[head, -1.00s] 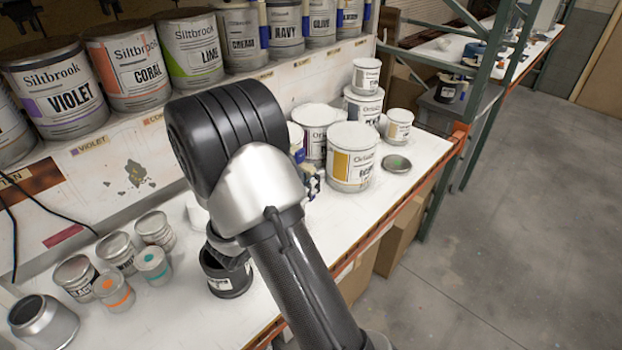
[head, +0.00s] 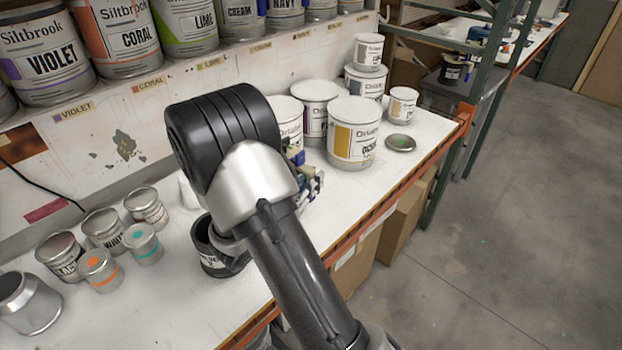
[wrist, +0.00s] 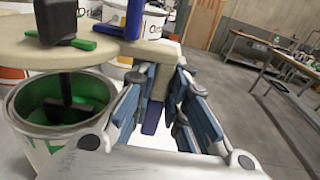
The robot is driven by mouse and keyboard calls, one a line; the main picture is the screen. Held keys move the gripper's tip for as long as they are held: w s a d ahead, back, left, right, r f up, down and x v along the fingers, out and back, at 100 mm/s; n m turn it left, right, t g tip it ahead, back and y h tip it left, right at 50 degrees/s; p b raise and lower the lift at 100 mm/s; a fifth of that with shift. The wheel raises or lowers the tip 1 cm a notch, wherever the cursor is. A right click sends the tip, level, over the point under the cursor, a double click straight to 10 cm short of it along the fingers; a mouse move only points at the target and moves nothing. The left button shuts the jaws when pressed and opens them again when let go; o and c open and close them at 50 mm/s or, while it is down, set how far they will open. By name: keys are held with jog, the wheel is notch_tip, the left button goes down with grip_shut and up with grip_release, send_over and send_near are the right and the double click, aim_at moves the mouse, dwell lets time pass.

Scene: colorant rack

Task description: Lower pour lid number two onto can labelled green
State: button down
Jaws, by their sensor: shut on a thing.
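In the wrist view, my gripper (wrist: 160,88) is shut on the beige tab of a flat beige pour lid (wrist: 100,56). The lid has a dark upright handle and a green part on top. No number on it is readable. An open can with green inside (wrist: 30,108) stands below the lid at the left, with a green band on its label. A dark paddle reaches down into the can beneath the lid. The lid's underside is above the rim, and I cannot tell whether they touch. In the head view, my arm hides most of the gripper and the lid.
White Orlside-type cans (head: 353,133) stand behind my gripper, with a loose lid (head: 400,142) at their right. A dark open can (head: 208,252) and several small tins (head: 142,243) stand at the left. Larger cans (head: 45,62) line the shelf. The bench's orange edge (head: 345,235) borders open floor.

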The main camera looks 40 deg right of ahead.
jog(key=shift+f+b, duration=1.4)
jog(key=shift+f, duration=0.8)
jog(key=shift+f+b, duration=0.4)
jog(key=shift+f, duration=0.15)
jog(key=c, duration=1.5)
grip_release()
jog(key=shift+a, duration=0.1)
jog(key=a, duration=0.2)
jog(key=s+a, duration=0.1)
jog(key=a, duration=0.4)
jog(key=shift+s+a, duration=0.25)
jog(key=shift+a, duration=0.1)
